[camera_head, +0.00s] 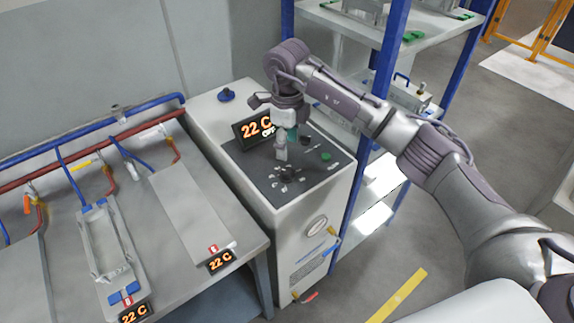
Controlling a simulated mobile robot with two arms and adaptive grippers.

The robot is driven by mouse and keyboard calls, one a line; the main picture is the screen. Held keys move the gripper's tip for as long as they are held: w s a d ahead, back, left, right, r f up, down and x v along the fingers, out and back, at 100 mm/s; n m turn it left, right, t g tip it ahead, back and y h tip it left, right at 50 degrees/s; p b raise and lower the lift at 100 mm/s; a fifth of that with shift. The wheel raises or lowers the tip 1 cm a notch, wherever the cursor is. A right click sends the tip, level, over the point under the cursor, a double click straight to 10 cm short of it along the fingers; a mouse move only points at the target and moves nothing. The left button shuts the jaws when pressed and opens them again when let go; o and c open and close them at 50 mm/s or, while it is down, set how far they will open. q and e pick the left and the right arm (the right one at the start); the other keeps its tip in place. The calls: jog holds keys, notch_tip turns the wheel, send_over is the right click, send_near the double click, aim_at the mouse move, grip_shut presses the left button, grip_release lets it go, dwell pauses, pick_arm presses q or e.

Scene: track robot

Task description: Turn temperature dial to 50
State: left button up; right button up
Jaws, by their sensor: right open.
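The temperature unit (226,115) is a light grey cabinet with a dark sloped control panel (262,178) on top. Its display (251,129) reads 22 C in orange, with OFF in white below. A black dial (288,173) with pale marks around it sits on the front of the panel. My right gripper (281,154) is open and points down just above and behind the dial. Part of the panel behind the gripper is hidden, and I cannot tell whether the fingers touch the dial. My left gripper is not in view.
A green button (325,156) is right of the dial. A bench (186,268) with metal plates, hoses and two 22 C displays stands left. A blue-framed shelf (387,65) stands close behind my right arm. Open floor (505,130) lies to the right.

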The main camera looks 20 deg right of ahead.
aim_at(287, 170)
notch_tip(287, 170, down, 9)
jog(key=shift+f+p, duration=0.1)
jog(key=shift+p, duration=1)
grip_shut()
jog(key=shift+m, duration=0.3)
jog(key=m+b, duration=0.2)
jog(key=m, duration=0.1)
jog(key=shift+m, duration=0.3)
jog(key=shift+m+b, duration=0.6)
jog(key=shift+m, duration=1.7)
grip_release()
